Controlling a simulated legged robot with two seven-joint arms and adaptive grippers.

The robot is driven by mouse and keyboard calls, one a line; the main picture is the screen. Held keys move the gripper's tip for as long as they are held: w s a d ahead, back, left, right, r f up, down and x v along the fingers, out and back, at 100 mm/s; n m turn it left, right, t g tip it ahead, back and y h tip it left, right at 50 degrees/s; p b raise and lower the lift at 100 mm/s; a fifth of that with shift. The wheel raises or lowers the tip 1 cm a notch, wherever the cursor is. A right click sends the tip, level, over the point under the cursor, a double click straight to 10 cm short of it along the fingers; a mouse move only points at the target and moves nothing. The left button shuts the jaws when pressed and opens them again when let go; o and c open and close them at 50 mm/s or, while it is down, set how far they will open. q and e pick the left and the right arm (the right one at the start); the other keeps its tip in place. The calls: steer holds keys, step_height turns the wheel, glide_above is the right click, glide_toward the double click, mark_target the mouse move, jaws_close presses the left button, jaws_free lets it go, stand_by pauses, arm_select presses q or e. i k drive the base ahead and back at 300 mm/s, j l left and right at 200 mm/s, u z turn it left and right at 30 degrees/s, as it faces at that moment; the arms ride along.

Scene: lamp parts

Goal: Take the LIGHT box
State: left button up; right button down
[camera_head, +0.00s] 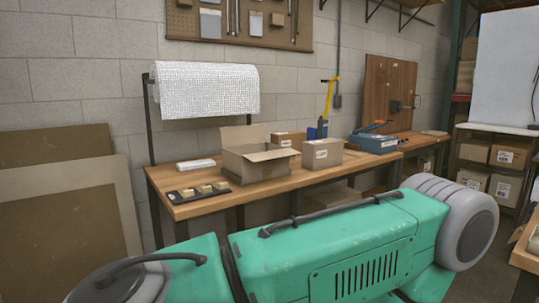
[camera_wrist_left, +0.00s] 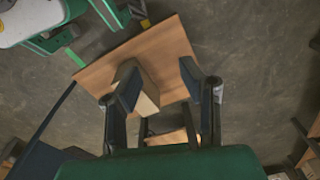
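In the head view, a closed cardboard box (camera_head: 322,153) with a white label stands on the wooden workbench (camera_head: 190,209). Another labelled box (camera_head: 290,140) stands behind it to the left. The print is too small to tell which one reads LIGHT. In the left wrist view, my left gripper (camera_wrist_left: 159,72) is open, its two dark fingers wide apart. A cardboard box (camera_wrist_left: 148,98) on a wooden top (camera_wrist_left: 165,50) shows beside the left-hand finger, partly hidden by it. I cannot tell whether they touch. My right gripper is in neither view.
An open carton (camera_head: 262,167) stands left of the boxes, with a black tray of small parts (camera_head: 198,192) at the bench's left end. A blue tool (camera_head: 374,141) lies to the right. A roll of bubble wrap (camera_head: 205,90) hangs behind. Shelves with boxes (camera_head: 510,155) stand right.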

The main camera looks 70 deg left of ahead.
mark_target(318, 155)
steer(key=u, duration=1.85)
